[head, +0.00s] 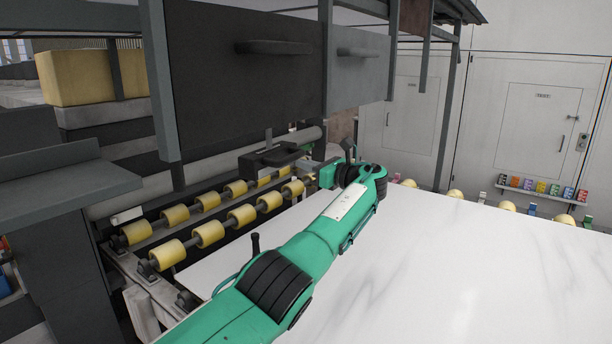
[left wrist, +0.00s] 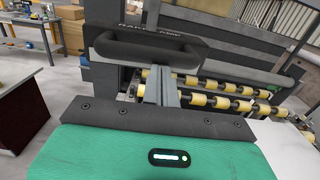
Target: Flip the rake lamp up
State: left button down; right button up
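The rake lamp (head: 265,161) is a dark, flat unit on a short stem above the rollers, left of my left gripper in the head view. In the left wrist view, its lettered dark bar (left wrist: 190,30) carries a thick black handle (left wrist: 122,47). My left gripper (head: 313,178) reaches to the lamp's right side. In the left wrist view, its grey fingers (left wrist: 160,72) are close together, with their tips at the handle's lower edge. I see nothing held between them, and I cannot tell whether they touch the handle. My right gripper is out of view.
Yellow rollers (head: 209,233) run below the lamp. A dark cabinet with handles (head: 240,85) hangs above. A white marble slab (head: 440,270) lies on the right, mostly bare. Coloured blocks (head: 540,188) line a wall shelf behind it.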

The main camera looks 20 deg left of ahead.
pick_arm(q)
jog(key=shift+w, duration=0.1)
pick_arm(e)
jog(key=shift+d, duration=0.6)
